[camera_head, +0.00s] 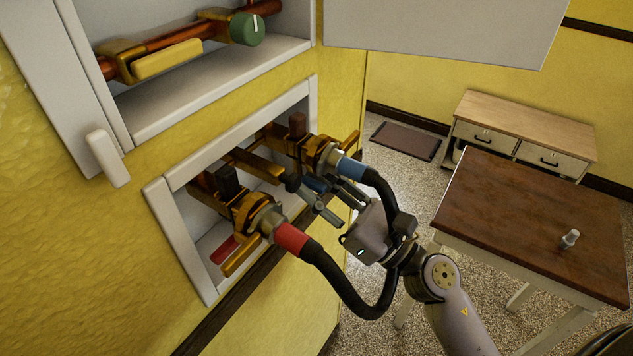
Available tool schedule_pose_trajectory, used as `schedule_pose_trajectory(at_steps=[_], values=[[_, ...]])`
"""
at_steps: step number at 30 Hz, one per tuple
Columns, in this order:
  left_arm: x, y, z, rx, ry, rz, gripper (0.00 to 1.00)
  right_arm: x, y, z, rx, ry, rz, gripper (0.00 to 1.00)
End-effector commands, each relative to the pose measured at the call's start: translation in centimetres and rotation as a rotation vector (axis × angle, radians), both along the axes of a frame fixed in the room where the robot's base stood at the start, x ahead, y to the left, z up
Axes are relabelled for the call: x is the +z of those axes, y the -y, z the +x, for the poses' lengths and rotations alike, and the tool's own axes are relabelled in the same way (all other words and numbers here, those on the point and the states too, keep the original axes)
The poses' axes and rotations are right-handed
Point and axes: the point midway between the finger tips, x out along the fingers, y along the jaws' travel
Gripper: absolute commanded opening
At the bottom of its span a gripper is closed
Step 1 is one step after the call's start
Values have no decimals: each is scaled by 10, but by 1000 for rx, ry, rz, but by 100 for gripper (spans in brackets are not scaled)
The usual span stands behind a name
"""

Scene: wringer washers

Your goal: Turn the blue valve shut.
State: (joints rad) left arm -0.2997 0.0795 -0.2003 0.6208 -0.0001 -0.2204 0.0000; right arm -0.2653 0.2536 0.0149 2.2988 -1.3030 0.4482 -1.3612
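The blue valve is the right one of two brass valves in the lower wall recess. Its blue handle (316,184) shows just below the blue hose collar (352,167). My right gripper (318,190) reaches in from the lower right, with its two fingers apart, one to each side of the blue handle. I cannot tell whether either finger touches it. The fingers partly hide the handle. The left valve has a red handle (224,250) and a red hose collar (291,238). My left gripper is out of view.
A black hose (345,293) loops from the red collar below my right gripper. An upper recess holds a copper pipe with a green knob (247,29) and yellow lever (167,58). A wooden table (510,210) stands at right with a small pale object (570,239) on it.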

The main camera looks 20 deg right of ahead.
Motion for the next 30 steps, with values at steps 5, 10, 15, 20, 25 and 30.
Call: schedule_pose_trajectory(at_steps=[5,10,15,20,25,30], values=[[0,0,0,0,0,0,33,0,0,0,0,0,0,15],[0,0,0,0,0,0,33,0,0,0,0,0,0,3],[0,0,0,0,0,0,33,0,0,0,0,0,0,0],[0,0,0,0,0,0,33,0,0,0,0,0,0,0],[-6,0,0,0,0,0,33,-1,1,0,20,1,-1,0],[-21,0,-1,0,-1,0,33,-4,3,2,85,4,-6,0]])
